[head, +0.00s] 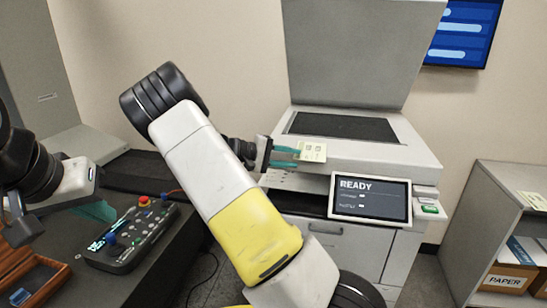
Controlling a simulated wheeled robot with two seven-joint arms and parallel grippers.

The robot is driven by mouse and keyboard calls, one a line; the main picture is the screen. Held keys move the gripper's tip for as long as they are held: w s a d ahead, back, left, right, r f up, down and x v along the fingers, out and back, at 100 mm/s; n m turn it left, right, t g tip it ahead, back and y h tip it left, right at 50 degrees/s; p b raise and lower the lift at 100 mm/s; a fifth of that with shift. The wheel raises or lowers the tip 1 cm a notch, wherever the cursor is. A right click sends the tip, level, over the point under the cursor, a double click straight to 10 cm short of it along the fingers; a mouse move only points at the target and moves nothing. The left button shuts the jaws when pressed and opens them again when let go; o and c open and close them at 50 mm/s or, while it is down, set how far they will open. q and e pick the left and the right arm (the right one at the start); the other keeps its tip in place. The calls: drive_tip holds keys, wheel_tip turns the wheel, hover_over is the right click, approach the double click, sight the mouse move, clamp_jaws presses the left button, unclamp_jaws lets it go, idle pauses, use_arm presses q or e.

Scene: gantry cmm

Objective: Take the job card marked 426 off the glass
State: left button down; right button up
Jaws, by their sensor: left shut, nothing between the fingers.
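A small cream card (314,151) with dark marks shows at the front left of the copier's glass (345,127). The marks are too small to read as a number. My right gripper (294,158) reaches in from the left, its teal fingers apart with their tips at the card's left edge. I cannot tell whether they touch it. My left gripper (101,211) is low at the left, shut and empty, beside a control pendant.
The copier's lid (360,50) stands open behind the glass. A display reading READY (370,199) juts out in front. The control pendant (130,235) and a wooden tray (35,280) lie on the dark table at left. A grey shelf (500,220) holding paper boxes stands at right.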

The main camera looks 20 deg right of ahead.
sight(311, 151)
drive_tip(key=v, duration=0.7)
drive_tip(key=shift+a, duration=0.35)
drive_tip(key=shift+r, duration=0.15)
drive_tip(key=d+f+m+h, duration=0.1)
drive_tip(key=d, duration=0.1)
drive_tip(key=d+f+m+g+h, duration=0.1)
drive_tip(key=d, duration=0.1)
drive_tip(key=d+f+m+g, duration=0.1)
drive_tip(key=d, duration=0.2)
drive_tip(key=shift+s+h, duration=0.35)
drive_tip(key=shift+h, duration=0.05)
drive_tip(key=shift+c, duration=0.3)
drive_tip(key=shift+s+d, duration=0.15)
drive_tip(key=shift+d, duration=1.1)
drive_tip(key=d, duration=0.5)
drive_tip(key=shift+s+d+r, duration=0.1)
drive_tip(key=shift+s+r, duration=0.05)
drive_tip(key=shift+r, duration=0.05)
drive_tip(key=shift+c, duration=0.5)
